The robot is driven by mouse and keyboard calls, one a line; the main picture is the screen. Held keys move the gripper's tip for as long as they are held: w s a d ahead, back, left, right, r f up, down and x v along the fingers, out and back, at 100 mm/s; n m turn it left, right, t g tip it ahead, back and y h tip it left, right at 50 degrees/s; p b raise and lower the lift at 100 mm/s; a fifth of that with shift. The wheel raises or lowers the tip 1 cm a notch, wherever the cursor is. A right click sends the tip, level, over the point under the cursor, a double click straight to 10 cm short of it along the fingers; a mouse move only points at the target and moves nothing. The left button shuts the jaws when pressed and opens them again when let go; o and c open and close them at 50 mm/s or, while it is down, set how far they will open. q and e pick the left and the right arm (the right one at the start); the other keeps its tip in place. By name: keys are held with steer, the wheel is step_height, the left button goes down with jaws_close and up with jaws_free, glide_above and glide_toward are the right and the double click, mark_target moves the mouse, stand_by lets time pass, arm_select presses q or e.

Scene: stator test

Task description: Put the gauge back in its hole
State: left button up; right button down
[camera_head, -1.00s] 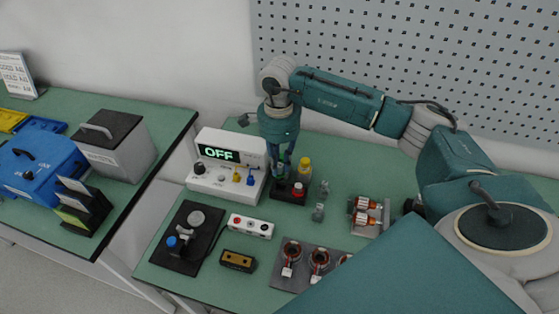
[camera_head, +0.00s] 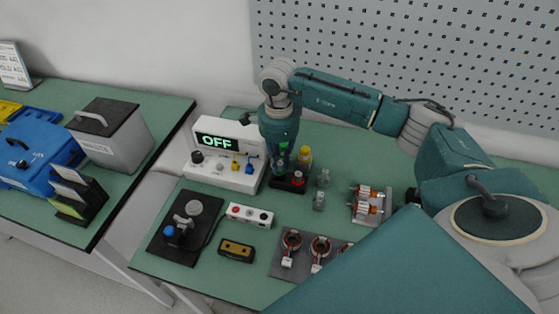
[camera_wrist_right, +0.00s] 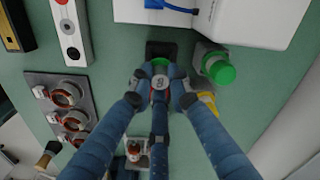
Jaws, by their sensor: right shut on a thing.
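My right gripper (camera_head: 280,166) points down at the black gauge block (camera_head: 284,186), just right of the white tester. In the right wrist view, the three fingers of this gripper (camera_wrist_right: 160,86) are shut on the gauge (camera_wrist_right: 160,64), whose green part shows between the fingertips. Part of the black block (camera_wrist_right: 160,47) shows just beyond it. A red-topped piece (camera_head: 298,179) stands in the right part of the block. The fingers hide the gauge's lower end and the hole, so I cannot tell whether it is in. My left gripper is out of view.
The white tester (camera_head: 222,178) reading OFF stands close on the left. Small grey pieces (camera_head: 321,188) are at the right. The stator tray (camera_head: 277,268) lies in front.

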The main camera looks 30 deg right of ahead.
stand_by(0.4)
steer(key=shift+f+b, duration=0.2)
steer(key=shift+b, duration=0.1)
stand_by(0.4)
steer(key=shift+f+b, duration=0.55)
steer(key=shift+b, duration=0.05)
stand_by(0.4)
steer(key=shift+f, duration=0.25)
steer(key=shift+f+b, duration=0.15)
steer(key=shift+b, duration=0.25)
steer(key=shift+f+b, duration=0.35)
steer(key=c, duration=1.6)
jaws_free()
